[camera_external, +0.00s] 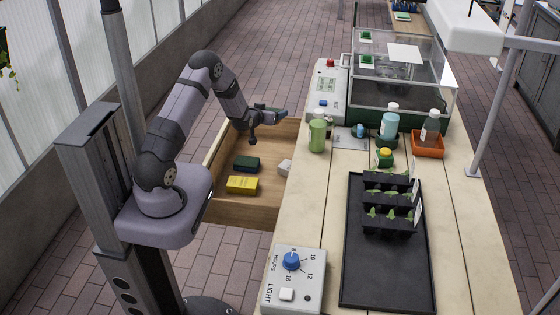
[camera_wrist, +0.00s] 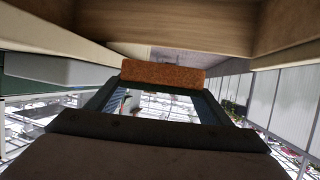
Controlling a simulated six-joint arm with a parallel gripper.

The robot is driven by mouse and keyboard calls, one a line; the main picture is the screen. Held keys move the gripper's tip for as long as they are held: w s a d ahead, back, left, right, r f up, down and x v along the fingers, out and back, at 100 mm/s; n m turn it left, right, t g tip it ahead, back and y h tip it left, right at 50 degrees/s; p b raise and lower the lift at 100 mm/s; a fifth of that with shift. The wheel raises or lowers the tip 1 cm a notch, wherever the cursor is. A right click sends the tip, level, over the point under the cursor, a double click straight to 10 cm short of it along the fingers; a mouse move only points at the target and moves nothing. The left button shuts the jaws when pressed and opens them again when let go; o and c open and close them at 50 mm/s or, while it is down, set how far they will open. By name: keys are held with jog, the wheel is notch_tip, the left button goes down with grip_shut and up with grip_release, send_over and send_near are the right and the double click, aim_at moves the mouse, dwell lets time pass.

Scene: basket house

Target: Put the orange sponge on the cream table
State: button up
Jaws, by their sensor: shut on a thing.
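The orange sponge (camera_wrist: 162,75) shows in the wrist view as a rough orange-brown block across the tips of my gripper (camera_wrist: 162,92), which is shut on it. In the external view my gripper (camera_external: 268,115) is at the far end of the open wooden drawer, close to the left edge of the cream table (camera_external: 325,210). I cannot make out the orange sponge in the external view. The cream table is a long, pale plank-topped bench to the right of the drawer.
The drawer (camera_external: 240,213) holds a yellow block (camera_external: 242,185), a dark green block (camera_external: 246,163) and a small white object (camera_external: 285,167). On the table stand a green bottle (camera_external: 318,134), a black tray (camera_external: 370,275) and a light control box (camera_external: 293,280). The table's left strip between bottle and box is clear.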

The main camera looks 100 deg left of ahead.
jog(key=w+d+r+m+t+h+p, duration=0.25)
jog(key=w+d+r+p, duration=0.3)
jog(key=w+r, duration=0.35)
jog(key=w+d+r+m+t+h+p, duration=0.1)
jog(key=w+d+r+m+t+p, duration=0.3)
jog(key=w+d+r, duration=0.4)
jog(key=b, duration=0.4)
send_over(324, 175)
notch_tip(324, 175, down, 6)
jog(key=shift+f+p, duration=0.45)
jog(key=shift+f, duration=4.7)
jog(key=shift+f, duration=0.1)
jog(key=shift+f+b, duration=0.15)
jog(key=shift+b, duration=0.15)
jog(key=o, duration=1)
